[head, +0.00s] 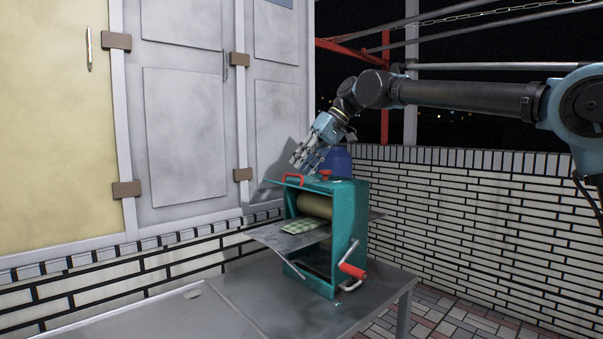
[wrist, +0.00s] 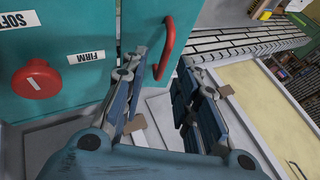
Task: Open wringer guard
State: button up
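The wringer (head: 357,215) is a teal box on the table, with a tan roller (head: 314,206) inside and a green checked cloth (head: 304,226) at the roller. A red loop handle (head: 293,179) stands on the teal panel at its top left edge, which looks like the guard. Whether a finger touches the handle cannot be told.
A red knob (wrist: 37,81) sits on the teal top beside a FIRM label (wrist: 86,57). A red-gripped crank (head: 352,270) juts from the wringer's right side. A blue container (head: 338,161) stands behind. Grey cabinet doors (head: 185,130) are close on the left. The table's front left (head: 170,310) is mostly clear.

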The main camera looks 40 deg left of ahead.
jog(key=v, duration=0.8)
jog(key=shift+w, duration=0.2)
jog(key=shift+d+r, duration=0.1)
jog(key=shift+d, duration=0.05)
